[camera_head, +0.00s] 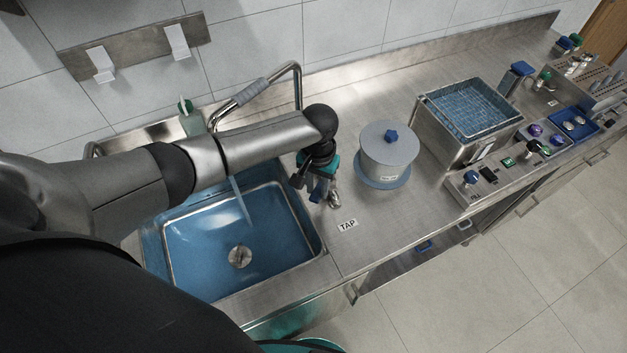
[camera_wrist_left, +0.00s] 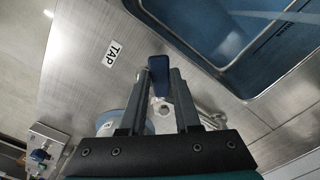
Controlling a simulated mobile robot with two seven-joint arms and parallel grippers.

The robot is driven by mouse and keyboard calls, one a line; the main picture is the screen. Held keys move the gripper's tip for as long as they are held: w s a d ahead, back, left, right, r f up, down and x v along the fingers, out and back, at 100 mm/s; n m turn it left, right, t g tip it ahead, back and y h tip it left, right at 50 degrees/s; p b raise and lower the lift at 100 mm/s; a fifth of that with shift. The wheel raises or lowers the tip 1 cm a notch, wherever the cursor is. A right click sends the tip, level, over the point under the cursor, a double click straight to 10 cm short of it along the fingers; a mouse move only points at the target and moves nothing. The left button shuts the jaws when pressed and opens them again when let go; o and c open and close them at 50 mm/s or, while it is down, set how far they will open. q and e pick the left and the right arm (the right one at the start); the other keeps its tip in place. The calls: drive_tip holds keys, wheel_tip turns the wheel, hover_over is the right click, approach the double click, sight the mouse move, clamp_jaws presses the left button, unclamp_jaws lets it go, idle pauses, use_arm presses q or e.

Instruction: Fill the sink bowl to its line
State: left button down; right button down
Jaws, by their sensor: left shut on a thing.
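The blue sink bowl (camera_head: 285,205) is set into the steel counter at centre left, with a round drain (camera_head: 239,256) in its floor. A stream of water (camera_head: 241,198) falls into it from behind my arm. I cannot make out the fill line or the water level. My left gripper (camera_head: 318,196) is over the tap beside the bowl's right edge. In the left wrist view its fingers (camera_wrist_left: 158,75) are shut on the blue tap handle (camera_wrist_left: 158,67). A "TAP" label (camera_head: 348,225) lies on the counter close by. My right gripper is not in view.
A lidded round pot (camera_head: 388,158) with a blue knob stands just right of my left gripper. Farther right are a steel tank with a blue basket (camera_head: 468,110) and a control panel (camera_head: 500,170). A bent pipe (camera_head: 297,85) rises behind my arm.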

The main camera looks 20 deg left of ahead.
use_arm(q)
drive_tip(key=d+n+p, duration=0.1)
drive_tip(key=n, duration=0.1)
drive_tip(key=w+d+n+p, duration=0.1)
drive_tip(key=d+n, duration=0.1)
drive_tip(key=n, duration=0.1)
drive_tip(key=d+n, duration=0.1)
drive_tip(key=n, duration=0.2)
drive_tip(key=shift+w+d+f+p, duration=0.1)
drive_tip(key=shift+w+d+p, duration=0.1)
drive_tip(key=shift+d+p, duration=0.2)
drive_tip(key=shift+s, duration=0.1)
idle(6.7)
